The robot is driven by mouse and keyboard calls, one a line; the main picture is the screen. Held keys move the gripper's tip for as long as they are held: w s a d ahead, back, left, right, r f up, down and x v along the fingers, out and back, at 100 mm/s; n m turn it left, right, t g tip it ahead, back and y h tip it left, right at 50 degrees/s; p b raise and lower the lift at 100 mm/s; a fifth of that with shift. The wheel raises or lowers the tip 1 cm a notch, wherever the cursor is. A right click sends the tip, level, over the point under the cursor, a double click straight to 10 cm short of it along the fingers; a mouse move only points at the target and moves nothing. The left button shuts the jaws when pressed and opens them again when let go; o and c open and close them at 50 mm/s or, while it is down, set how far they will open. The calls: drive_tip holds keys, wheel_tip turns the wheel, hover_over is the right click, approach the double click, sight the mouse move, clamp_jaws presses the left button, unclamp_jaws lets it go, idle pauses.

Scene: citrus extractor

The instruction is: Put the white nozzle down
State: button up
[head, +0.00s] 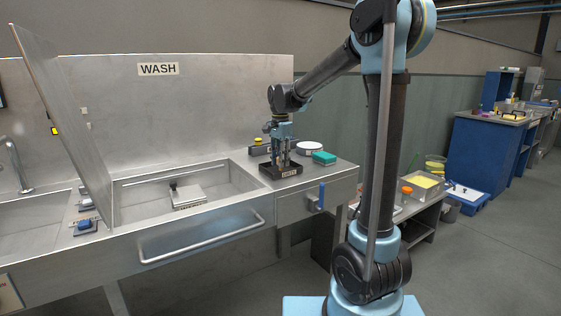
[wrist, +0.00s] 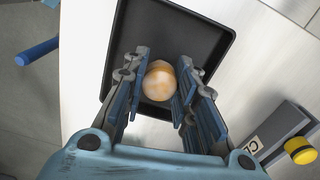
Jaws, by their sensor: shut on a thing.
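My gripper (head: 281,158) points down over a small black tray (head: 267,171) on the steel counter, right of the sink. In the wrist view, its blue fingers (wrist: 160,84) stand on both sides of a rounded, pale thing with an orange tint (wrist: 157,83), which I take to be the white nozzle. The fingers are shut on it. It is inside the outline of the black tray (wrist: 226,50); I cannot tell whether it touches the tray floor. In the head view the fingers and tray wall hide it.
A green sponge (head: 324,158) and a white round dish (head: 310,147) stand close right of the tray. A box with a yellow button (head: 258,141) is behind it. The sink (head: 140,206) opens to the left, and a blue handle (head: 322,194) sits on the counter's front.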

drive_tip(key=o, duration=0.8)
wheel_tip(320, 180, up, 12)
drive_tip(key=shift+r, duration=0.1)
drive_tip(key=s+d+f+n+t, duration=0.1)
drive_tip(key=s+d+f+n, duration=0.55)
drive_tip(key=s+d, duration=0.85)
drive_tip(key=s+d+f+n, duration=0.1)
drive_tip(key=s+d+f, duration=0.1)
drive_tip(key=s+f, duration=0.3)
drive_tip(key=s+d+f+n, duration=0.1)
drive_tip(key=s+d+f, duration=0.1)
drive_tip(key=s+f, duration=0.4)
drive_tip(key=s+d+f+n+t, duration=0.1)
drive_tip(key=s+d+f, duration=0.1)
drive_tip(key=s+f, duration=0.3)
drive_tip(key=shift+s+d+f+n, duration=0.15)
drive_tip(key=shift+s+f, duration=0.05)
drive_tip(key=shift+f, duration=0.6)
drive_tip(key=shift+s+d+f+n, duration=0.1)
drive_tip(key=shift+s+d+f, duration=0.05)
drive_tip(key=shift+f, duration=0.6)
